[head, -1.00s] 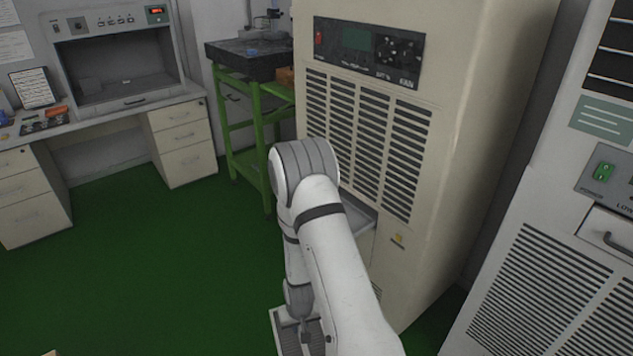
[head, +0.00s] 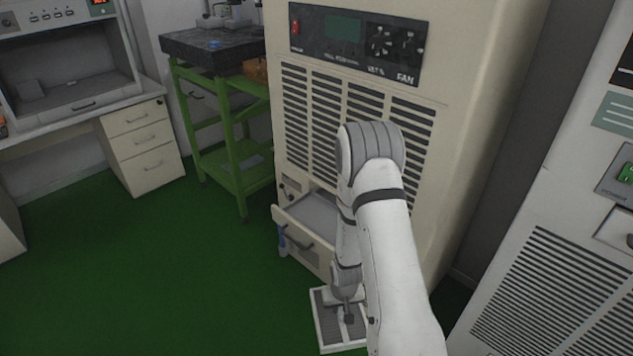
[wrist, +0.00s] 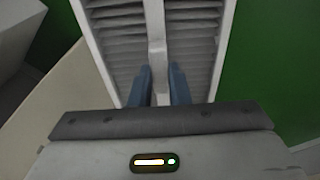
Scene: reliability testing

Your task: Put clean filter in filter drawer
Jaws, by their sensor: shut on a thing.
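The filter (head: 325,318), a white-framed panel with grey slats and a central bar, hangs from my gripper (head: 347,300) low in front of the beige cabinet. In the wrist view my gripper's two blue fingers (wrist: 160,88) are shut on the central bar of the filter (wrist: 112,42). The filter drawer (head: 305,228) is pulled out from the cabinet's lower front, up and to the left of the filter. Its visible inside looks empty. My arm hides the drawer's right part. I cannot tell whether the filter is clean.
The beige cabinet (head: 455,150) has vents and a control panel (head: 355,42). A grey-white cabinet (head: 560,270) stands at the right. A green stand (head: 235,150) and white desk drawers (head: 143,150) are at the back left. The green floor (head: 140,270) at the left is clear.

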